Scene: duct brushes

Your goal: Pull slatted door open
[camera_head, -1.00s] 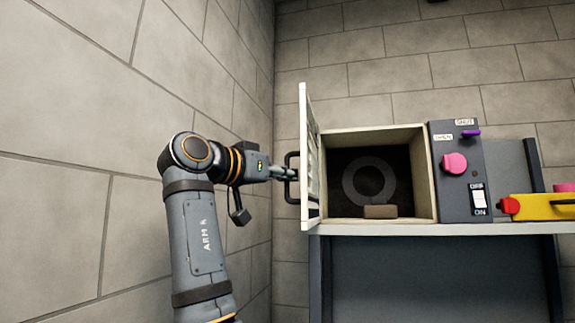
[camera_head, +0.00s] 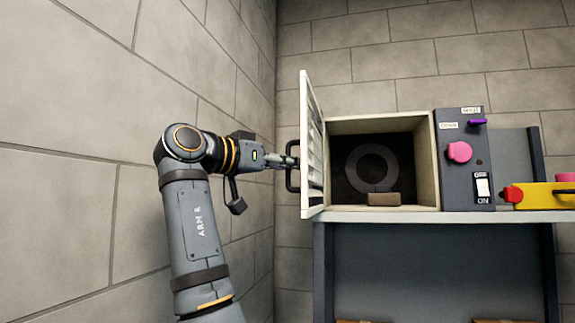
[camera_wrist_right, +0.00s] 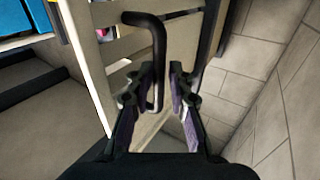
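The slatted door (camera_head: 313,150) stands swung open at the left side of the box (camera_head: 433,165), seen nearly edge-on in the head view. Its dark bar handle (camera_head: 290,179) is on the door's left-facing side. My right gripper (camera_head: 291,161) is at this handle. In the right wrist view, the handle (camera_wrist_right: 158,45) passes between the fingers of my right gripper (camera_wrist_right: 163,72). The fingers are apart, with a gap visible on the right of the bar; contact on the left is hard to tell. My left gripper is out of view.
A dark ring (camera_head: 372,168) and a brown block (camera_head: 383,199) are inside the box. A grey control panel (camera_head: 464,135) with a pink knob stands at its right. A yellow object (camera_head: 540,196) lies on the shelf. The stone wall (camera_head: 80,150) is close to my arm's left.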

